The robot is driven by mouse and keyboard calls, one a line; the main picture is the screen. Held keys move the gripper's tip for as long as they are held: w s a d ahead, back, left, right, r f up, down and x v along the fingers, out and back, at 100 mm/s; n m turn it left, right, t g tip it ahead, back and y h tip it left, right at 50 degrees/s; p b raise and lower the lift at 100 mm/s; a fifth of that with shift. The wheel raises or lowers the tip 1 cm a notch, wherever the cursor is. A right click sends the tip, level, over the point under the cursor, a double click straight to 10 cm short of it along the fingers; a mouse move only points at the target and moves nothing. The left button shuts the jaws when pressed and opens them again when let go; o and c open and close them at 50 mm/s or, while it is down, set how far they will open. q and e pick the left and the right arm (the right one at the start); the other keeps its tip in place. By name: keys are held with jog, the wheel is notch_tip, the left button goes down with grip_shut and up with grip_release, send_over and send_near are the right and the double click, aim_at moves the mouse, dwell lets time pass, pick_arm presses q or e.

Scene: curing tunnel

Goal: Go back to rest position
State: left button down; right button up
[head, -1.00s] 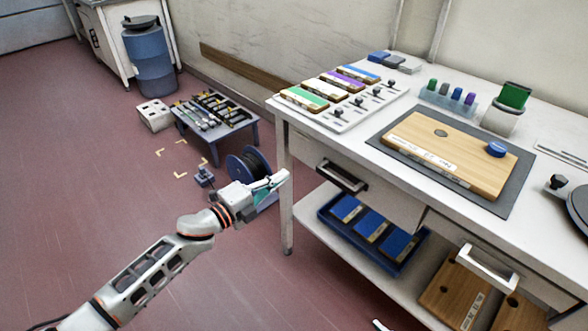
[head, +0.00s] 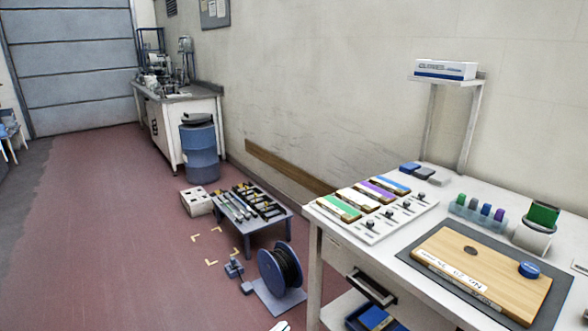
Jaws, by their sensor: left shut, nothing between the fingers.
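Only the pale tip of my left gripper (head: 281,326) shows, at the bottom edge of the head view. It is shut and empty, and most of it and its arm are cut off by the frame. In the picture it lies just below the blue cable reel (head: 281,270) and left of the white workbench (head: 314,262). My right gripper is out of view.
The bench holds a wooden board (head: 480,270) on a dark mat (head: 412,250) and a rack of coloured blocks (head: 365,232). A low table (head: 262,226) with tools, a white block (head: 196,201) and a blue barrel (head: 199,150) stand behind. Red floor (head: 110,250) at left is clear.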

pick_arm(q)
jog(key=s+a+f+n+g+y+p, duration=0.1)
jog(key=s+a+f+n+y, duration=0.1)
jog(key=s, duration=0.6)
jog(key=s+a+f+n+g+y+p, duration=0.1)
jog(key=s+a+f+n+y+p, duration=0.1)
jog(key=s+a+n, duration=0.4)
jog(key=s+a+f+n+g+y+p, duration=0.1)
jog(key=s+a+f+n+y+p, duration=0.1)
jog(key=s+a, duration=0.6)
jog(key=s+f+n+y, duration=0.1)
jog(key=s+f+n, duration=0.1)
jog(key=s+f, duration=0.1)
jog(key=shift+s+a+n+g, duration=0.25)
jog(key=shift+s+n+g, duration=0.05)
jog(key=shift+s, duration=0.15)
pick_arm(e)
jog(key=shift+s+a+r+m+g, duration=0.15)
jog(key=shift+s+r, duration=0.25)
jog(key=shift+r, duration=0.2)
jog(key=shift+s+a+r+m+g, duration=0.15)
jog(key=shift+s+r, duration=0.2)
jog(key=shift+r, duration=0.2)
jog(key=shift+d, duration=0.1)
